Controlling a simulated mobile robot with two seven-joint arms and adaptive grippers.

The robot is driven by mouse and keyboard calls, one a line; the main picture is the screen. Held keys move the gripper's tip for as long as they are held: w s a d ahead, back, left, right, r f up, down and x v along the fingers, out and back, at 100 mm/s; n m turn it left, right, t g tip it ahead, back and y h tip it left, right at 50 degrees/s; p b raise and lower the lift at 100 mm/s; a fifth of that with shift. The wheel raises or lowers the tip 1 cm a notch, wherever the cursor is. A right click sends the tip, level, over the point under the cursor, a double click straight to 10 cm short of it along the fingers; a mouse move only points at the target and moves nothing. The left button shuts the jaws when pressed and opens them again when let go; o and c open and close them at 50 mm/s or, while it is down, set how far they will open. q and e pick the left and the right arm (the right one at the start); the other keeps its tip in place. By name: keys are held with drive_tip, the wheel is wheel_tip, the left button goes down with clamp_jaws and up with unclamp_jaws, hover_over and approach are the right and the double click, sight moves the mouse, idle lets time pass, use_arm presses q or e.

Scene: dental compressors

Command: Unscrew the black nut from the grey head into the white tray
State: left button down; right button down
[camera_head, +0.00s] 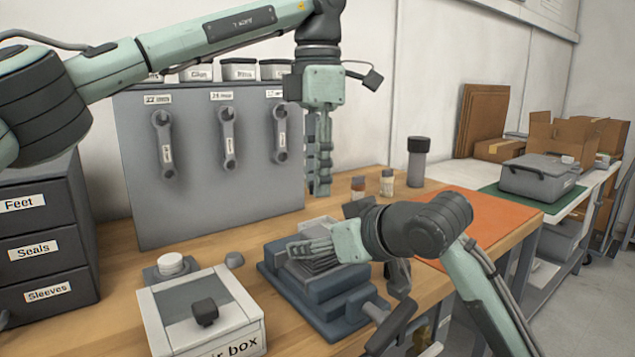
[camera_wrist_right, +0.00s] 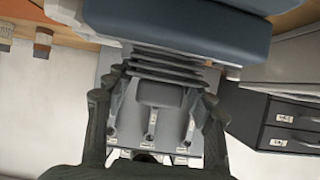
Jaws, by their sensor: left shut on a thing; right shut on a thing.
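The grey finned head (camera_head: 312,264) sits at the blue-grey vise (camera_head: 318,302) on the bench. My right gripper (camera_head: 318,249) comes in from the right and is shut on the head. In the right wrist view its fingers (camera_wrist_right: 160,112) lie on either side of the dark finned head (camera_wrist_right: 165,66). My left gripper (camera_head: 319,188) points down, raised above and behind the vise, apart from the head. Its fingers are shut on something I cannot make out. I cannot make out the black nut. A pale tray-like thing (camera_head: 318,224) shows behind the vise, partly hidden.
A white box (camera_head: 240,297) with a black knob stands front left of the vise, near a white round cap (camera_head: 171,263). A grey tool panel (camera_head: 205,200) with wrenches stands behind. Small bottles (camera_head: 387,183) and an orange mat (camera_head: 480,219) are to the right.

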drive_tip(key=shift+c, duration=2.4)
unclamp_jaws()
